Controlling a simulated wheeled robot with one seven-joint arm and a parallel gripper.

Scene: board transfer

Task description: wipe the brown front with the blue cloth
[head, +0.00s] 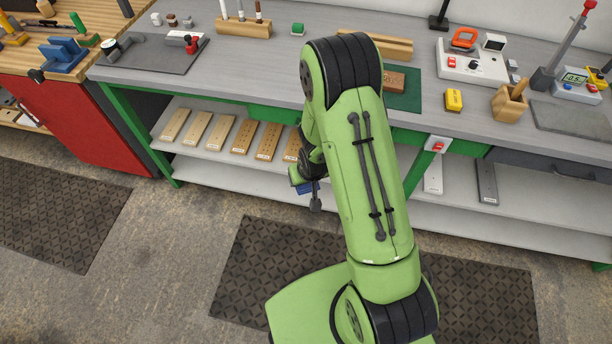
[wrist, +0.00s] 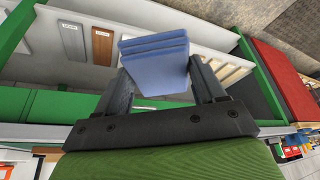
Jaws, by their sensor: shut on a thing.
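My gripper (wrist: 158,84) is shut on the folded blue cloth (wrist: 155,62), a thick layered pad between the two dark fingers. In the head view my gripper (head: 314,192) is in front of the bench's lower shelf, and only a small edge of the cloth (head: 306,187) shows beside it. A brown board (wrist: 102,46) with a small pale mark lies on the shelf in the wrist view, apart from the cloth; it may be the brown front. My arm hides that part of the shelf in the head view.
The grey worktop (head: 330,30) carries tools and a brown block (head: 400,80) on a green mat. A red cabinet (head: 90,120) stands left. Open floor lies in front.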

